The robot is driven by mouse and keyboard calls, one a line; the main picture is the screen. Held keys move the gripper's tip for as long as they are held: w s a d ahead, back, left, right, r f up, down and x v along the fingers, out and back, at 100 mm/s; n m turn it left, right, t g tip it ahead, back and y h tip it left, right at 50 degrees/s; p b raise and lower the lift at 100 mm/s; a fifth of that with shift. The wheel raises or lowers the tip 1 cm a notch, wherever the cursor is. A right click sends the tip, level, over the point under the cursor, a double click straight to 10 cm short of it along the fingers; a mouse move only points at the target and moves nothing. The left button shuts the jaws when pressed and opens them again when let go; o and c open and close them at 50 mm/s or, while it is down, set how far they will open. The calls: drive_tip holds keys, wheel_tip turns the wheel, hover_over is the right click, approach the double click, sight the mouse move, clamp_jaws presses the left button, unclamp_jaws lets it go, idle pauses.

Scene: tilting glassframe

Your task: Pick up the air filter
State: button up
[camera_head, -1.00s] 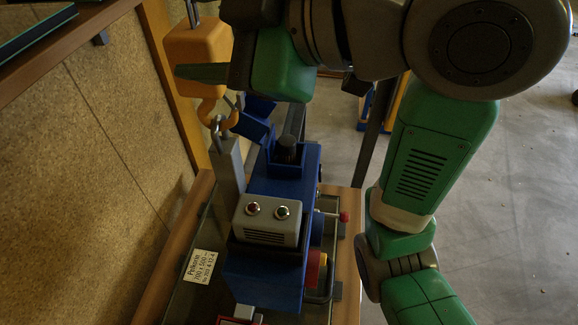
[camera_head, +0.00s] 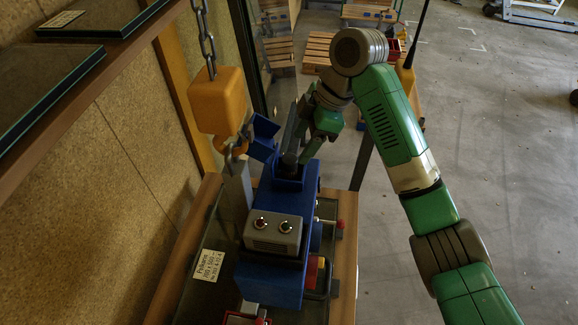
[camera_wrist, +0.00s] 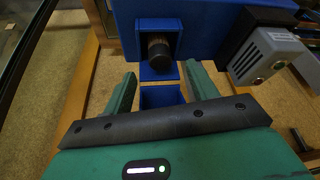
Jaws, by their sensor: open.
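The air filter (camera_wrist: 159,46) appears to be the dark, ribbed cylinder with a brownish end, seated in a blue housing (camera_wrist: 205,30) in the wrist view. In the head view, the filter (camera_head: 289,160) is small and dark in the opening of the blue unit (camera_head: 268,276). My gripper (camera_wrist: 159,70) is open and empty, its two green fingers spread either side of the line to the filter, with the tips just short of it. In the head view, my gripper (camera_head: 308,153) is close to the housing opening, its fingers small and partly unclear.
A tilted blue flap (camera_head: 263,136) stands open beside the housing. A yellow hook block (camera_head: 217,101) hangs on a chain to its left. A grey box with two buttons (camera_head: 272,236) sits on the unit. Shelved glass panels (camera_head: 40,85) are at upper left; open floor (camera_head: 480,130) lies right.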

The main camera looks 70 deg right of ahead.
sight(292, 159)
drive_tip(key=p+x, duration=0.1)
drive_tip(key=x, duration=0.4)
drive_tip(key=shift+w+a, duration=0.1)
drive_tip(key=shift+w, duration=0.05)
drive_tip(key=c, duration=1.1)
wheel_tip(292, 159, up, 10)
drive_tip(key=shift+r, duration=0.1)
